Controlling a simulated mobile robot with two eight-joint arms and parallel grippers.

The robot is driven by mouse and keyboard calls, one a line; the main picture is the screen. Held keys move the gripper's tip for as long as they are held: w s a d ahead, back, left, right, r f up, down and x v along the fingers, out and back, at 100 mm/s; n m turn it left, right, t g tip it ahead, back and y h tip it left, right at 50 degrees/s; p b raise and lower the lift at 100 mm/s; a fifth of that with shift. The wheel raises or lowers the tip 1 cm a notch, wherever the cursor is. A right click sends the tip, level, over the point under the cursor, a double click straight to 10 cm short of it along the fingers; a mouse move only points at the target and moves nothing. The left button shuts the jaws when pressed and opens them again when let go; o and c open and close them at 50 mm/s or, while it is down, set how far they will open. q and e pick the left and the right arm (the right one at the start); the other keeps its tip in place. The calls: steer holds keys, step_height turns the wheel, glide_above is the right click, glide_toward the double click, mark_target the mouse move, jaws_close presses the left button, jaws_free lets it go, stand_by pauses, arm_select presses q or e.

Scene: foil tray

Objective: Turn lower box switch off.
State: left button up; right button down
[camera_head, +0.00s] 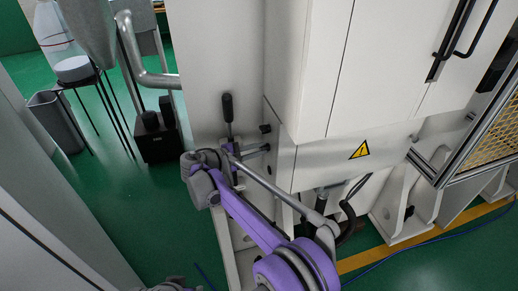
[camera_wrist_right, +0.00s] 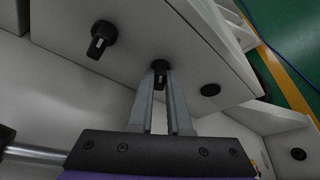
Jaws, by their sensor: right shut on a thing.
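The machine's small side box (camera_head: 281,157) carries two black rotary switches. The upper switch (camera_head: 265,128) stands free of the gripper. It also shows in the wrist view (camera_wrist_right: 102,38), with its grip bar tilted. My right gripper (camera_head: 264,148) reaches the lower switch from the left. In the wrist view my right gripper (camera_wrist_right: 160,77) is shut on the lower switch (camera_wrist_right: 159,65), with the two fingertips on either side of its grip bar. The fingers partly hide this switch. My left gripper does not show.
A black-handled lever (camera_head: 228,108) stands upright just behind my right wrist. The white machine cabinet (camera_head: 375,60) fills the upper right, with a yellow warning triangle (camera_head: 360,150). Green floor (camera_head: 110,210) is open to the left.

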steer(key=c, duration=0.9)
jaws_free()
steer(key=shift+o, duration=0.2)
steer(key=v, duration=1.1)
steer(key=shift+o, duration=0.3)
steer(key=shift+f, duration=0.1)
